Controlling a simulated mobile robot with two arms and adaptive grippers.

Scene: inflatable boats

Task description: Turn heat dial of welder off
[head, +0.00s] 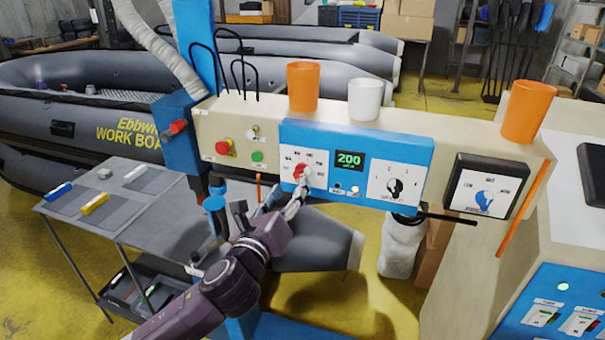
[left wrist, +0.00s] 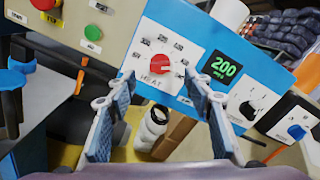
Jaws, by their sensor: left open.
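The welder's panel is a blue face (head: 350,140) on a long beige housing. Its heat dial (head: 302,173) is a red knob on a white plate, left of a green display reading 200 (head: 349,160). In the left wrist view the red dial (left wrist: 159,65) sits above the word HEAT, with marks around it. My left gripper (head: 285,197) is just below and in front of the dial in the head view. In the left wrist view its two blue-padded fingers (left wrist: 160,92) are spread apart, with the dial between and beyond the tips. Nothing is between the pads. My right gripper is out of view.
A black dial (head: 395,187) and a blue dial (head: 485,197) lie farther right. A red button (head: 223,147) is to the left. Cups (head: 303,88) stand on top of the housing. A grey table (head: 145,200) stands at left.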

